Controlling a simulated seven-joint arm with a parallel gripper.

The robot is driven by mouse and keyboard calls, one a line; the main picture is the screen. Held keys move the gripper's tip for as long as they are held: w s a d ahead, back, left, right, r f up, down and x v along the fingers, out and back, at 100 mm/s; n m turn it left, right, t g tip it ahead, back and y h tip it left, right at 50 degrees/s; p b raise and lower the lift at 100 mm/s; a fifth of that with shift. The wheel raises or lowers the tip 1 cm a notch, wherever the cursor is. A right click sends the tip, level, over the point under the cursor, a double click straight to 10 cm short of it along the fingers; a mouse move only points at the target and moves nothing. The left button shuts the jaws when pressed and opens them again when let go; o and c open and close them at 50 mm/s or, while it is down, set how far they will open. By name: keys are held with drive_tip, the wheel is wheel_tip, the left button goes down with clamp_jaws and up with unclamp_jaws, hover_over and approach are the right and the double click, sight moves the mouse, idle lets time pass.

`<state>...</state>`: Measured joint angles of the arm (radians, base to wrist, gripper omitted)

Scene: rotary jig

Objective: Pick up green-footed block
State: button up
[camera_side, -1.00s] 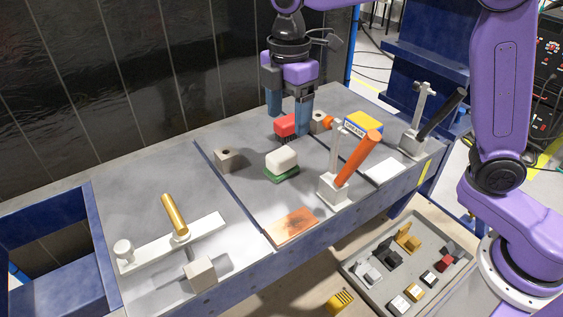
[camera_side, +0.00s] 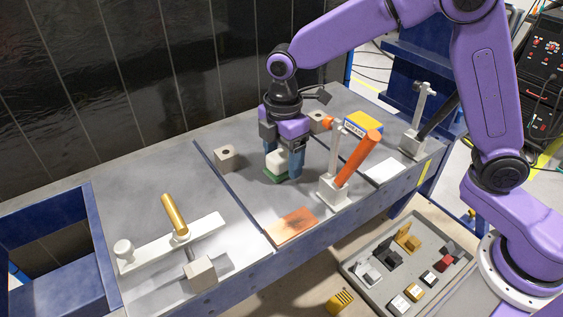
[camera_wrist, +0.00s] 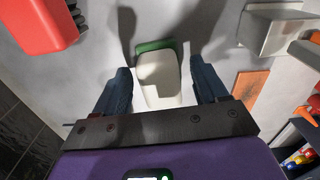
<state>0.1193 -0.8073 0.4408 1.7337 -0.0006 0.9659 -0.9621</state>
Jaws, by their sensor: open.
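The green-footed block has a white body (camera_side: 277,158) on a green base (camera_side: 275,177) and stands on the grey table. In the side view my gripper (camera_side: 283,172) is down around it, with one blue finger on each side, partly hiding it. In the wrist view the block (camera_wrist: 160,75) lies between the two fingers, with its green edge at the top. My gripper (camera_wrist: 163,95) is open, with a gap between each finger and the block.
A clamp with an orange handle (camera_side: 358,160) stands close to the right. A drilled grey block (camera_side: 227,158) is to the left, and an orange-brown plate (camera_side: 291,226) is in front. A red block (camera_wrist: 40,22) lies nearby in the wrist view. A yellow box (camera_side: 363,124) is behind.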

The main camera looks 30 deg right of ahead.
sight(283, 153)
drive_tip(key=c, duration=1)
drive_tip(key=shift+r, duration=0.1)
wheel_tip(283, 153, up, 10)
drive_tip(key=shift+f, duration=0.1)
drive_tip(key=shift+o, duration=1.2)
drive_tip(key=shift+c, duration=0.7)
drive_tip(key=shift+a, duration=0.1)
